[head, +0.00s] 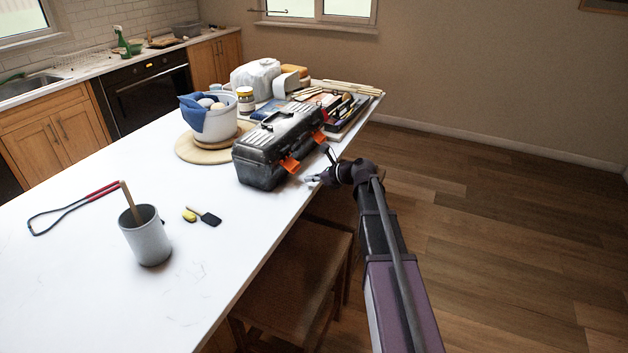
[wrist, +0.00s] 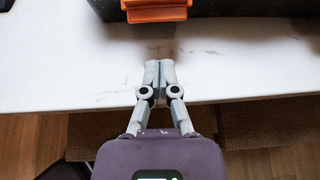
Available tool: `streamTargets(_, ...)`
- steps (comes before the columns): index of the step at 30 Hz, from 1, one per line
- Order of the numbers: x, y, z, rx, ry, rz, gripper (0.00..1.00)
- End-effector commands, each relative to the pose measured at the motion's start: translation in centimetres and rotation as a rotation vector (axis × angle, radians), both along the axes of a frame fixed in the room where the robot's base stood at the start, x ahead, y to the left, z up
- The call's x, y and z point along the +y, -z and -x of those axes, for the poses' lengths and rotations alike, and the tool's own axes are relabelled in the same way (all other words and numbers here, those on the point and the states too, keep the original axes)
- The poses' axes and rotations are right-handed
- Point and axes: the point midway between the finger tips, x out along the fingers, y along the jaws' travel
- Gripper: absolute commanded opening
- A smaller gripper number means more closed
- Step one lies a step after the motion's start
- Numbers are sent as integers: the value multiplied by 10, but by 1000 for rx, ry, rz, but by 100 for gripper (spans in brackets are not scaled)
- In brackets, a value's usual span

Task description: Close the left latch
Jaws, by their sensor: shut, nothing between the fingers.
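The dark grey toolbox (head: 262,165) stands on the white table with its lid down. Its left latch (head: 289,165) is orange and sticks out from the front face, which looks like an open position. The right latch (head: 319,137) is also orange and juts out. My gripper (head: 310,180) is at the table's edge in front of the toolbox, close to the left latch. In the wrist view, my gripper (wrist: 159,64) is shut and empty over the white tabletop. An orange latch (wrist: 156,10) shows ahead of the fingertips with a gap between; its upper part is cut off.
The white table (head: 90,260) holds a grey cup (head: 146,240), a white pot with a blue cloth (head: 212,122) and a tray of tools (head: 345,115) behind the toolbox. A wooden stool (head: 295,270) stands under the table's edge. The floor at right is clear.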

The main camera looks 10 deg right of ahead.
Motion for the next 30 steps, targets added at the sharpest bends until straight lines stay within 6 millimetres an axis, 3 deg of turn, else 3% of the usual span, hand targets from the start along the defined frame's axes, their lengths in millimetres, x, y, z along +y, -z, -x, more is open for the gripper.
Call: streamTargets(30, 39, 2, -32, -1, 0, -1, 0)
